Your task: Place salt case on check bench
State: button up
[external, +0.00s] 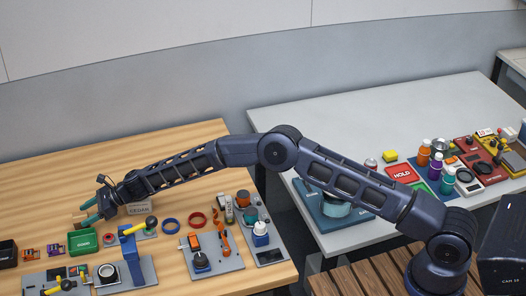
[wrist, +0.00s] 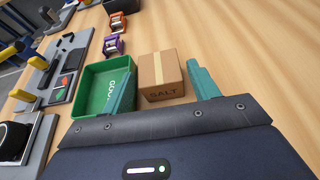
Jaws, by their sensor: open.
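The salt case (wrist: 161,75) is a small cardboard box with a pale tape strip and the word SALT, standing on the wooden bench (external: 180,145). My gripper (external: 87,209) is at the left of the external view, low over that bench. In the wrist view my gripper (wrist: 163,85) is open, with one teal finger on each side of the salt case's near end; I cannot tell whether they touch it. No label tells me which bench is the check bench; a grey-topped bench (external: 330,105) stands at right.
A green GOOD tray (wrist: 88,106) lies close left of the case, partly behind the left finger. Orange (wrist: 118,21) and purple (wrist: 114,45) items stand beyond. The wooden bench's front holds several tools; its back is clear. The grey bench has a red HOLD mat (external: 402,173) and bottles.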

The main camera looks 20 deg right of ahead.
jog(key=shift+x, duration=0.8)
jog(key=c, duration=0.9)
jog(key=shift+r, duration=0.1)
